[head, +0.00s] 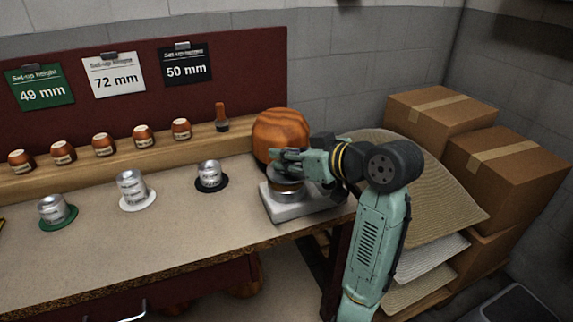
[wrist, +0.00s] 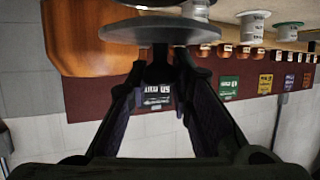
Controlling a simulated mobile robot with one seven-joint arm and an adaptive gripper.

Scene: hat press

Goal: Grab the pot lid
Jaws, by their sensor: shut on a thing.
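The pot lid (wrist: 160,28) shows in the wrist view as a grey round disc with a dark knob (wrist: 161,66). My gripper (wrist: 162,70) is shut on this knob, with a finger on each side. In the head view my gripper (head: 288,160) is at the right end of the workbench, just above a round metal piece (head: 291,195) on a pale block (head: 305,211). My fingers partly hide the lid there, and I cannot tell whether it touches what is below.
A large orange-brown wooden form (head: 282,130) stands close behind my gripper. Three metal cylinders, one of them on a black disc (head: 211,178), stand to the left on the workbench (head: 110,252). Several small wooden pieces line the back ledge. Cardboard boxes (head: 440,115) stand at right.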

